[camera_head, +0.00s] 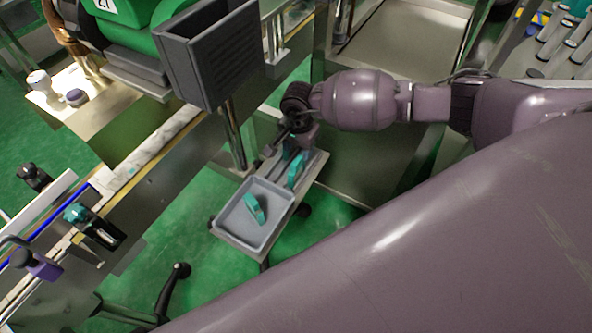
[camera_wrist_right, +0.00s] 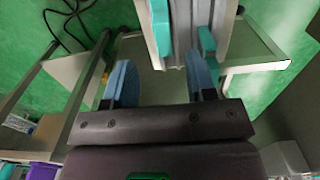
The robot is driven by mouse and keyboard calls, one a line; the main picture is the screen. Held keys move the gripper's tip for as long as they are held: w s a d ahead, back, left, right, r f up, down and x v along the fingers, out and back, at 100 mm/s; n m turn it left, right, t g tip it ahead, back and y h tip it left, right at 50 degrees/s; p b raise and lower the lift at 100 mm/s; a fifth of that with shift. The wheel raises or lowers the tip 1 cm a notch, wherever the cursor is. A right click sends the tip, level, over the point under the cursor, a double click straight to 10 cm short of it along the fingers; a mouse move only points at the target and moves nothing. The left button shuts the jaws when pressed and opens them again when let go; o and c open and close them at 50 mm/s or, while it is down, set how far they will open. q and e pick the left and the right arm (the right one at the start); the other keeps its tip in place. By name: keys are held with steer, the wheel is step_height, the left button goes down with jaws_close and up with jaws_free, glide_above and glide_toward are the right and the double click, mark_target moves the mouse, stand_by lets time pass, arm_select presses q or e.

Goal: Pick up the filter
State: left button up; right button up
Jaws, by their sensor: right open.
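No thing is plainly recognisable as the filter; the likely candidates are teal pieces on a small stand. One teal piece (camera_head: 255,207) lies in the grey tray (camera_head: 226,225), and another teal piece (camera_head: 296,170) is beside the tray, near my right gripper (camera_head: 288,150). In the right wrist view, my right gripper (camera_wrist_right: 162,82) has its two blue fingers spread, with nothing between the tips. Two teal pieces, one at the upper middle (camera_wrist_right: 160,28) and one to its right (camera_wrist_right: 207,42), show beyond the fingers on a grey holder (camera_wrist_right: 180,35). My left gripper is out of view.
A dark grey slotted box (camera_head: 208,55) on a metal post stands left of my right gripper. A conveyor line (camera_head: 150,160) with black-knobbed fittings runs along the left. A steel cabinet (camera_head: 385,135) is behind my right arm. Green floor shows around the stand.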

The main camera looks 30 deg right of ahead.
mark_target(297, 160)
step_height(297, 160, down, 8)
steer(key=shift+w+a+f+b, duration=0.1)
steer(key=shift+w+a+b, duration=0.05)
steer(key=shift+b, duration=0.4)
jaws_close()
stand_by(0.3)
